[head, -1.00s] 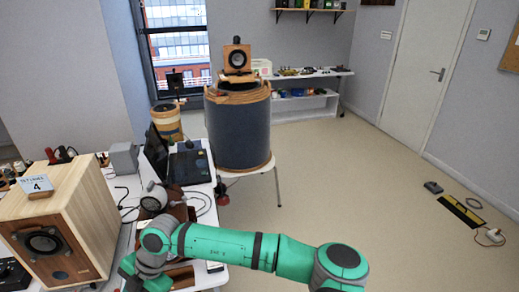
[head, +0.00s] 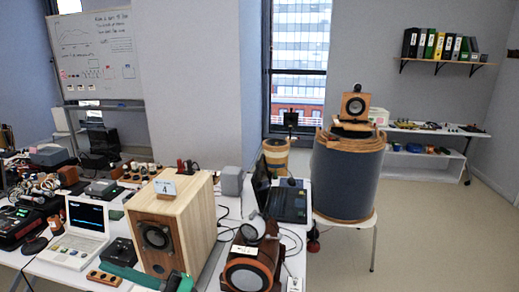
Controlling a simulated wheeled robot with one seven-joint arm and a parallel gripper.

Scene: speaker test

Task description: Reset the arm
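The rest of my arm is out of view.
A wooden speaker (head: 196,222) with a "4" card stands close to my arm. A smaller dark-red speaker (head: 249,271) is to its right, a white laptop (head: 80,235) to its left. A blue drum-like stand (head: 345,178) is behind. Open floor (head: 440,240) lies right.

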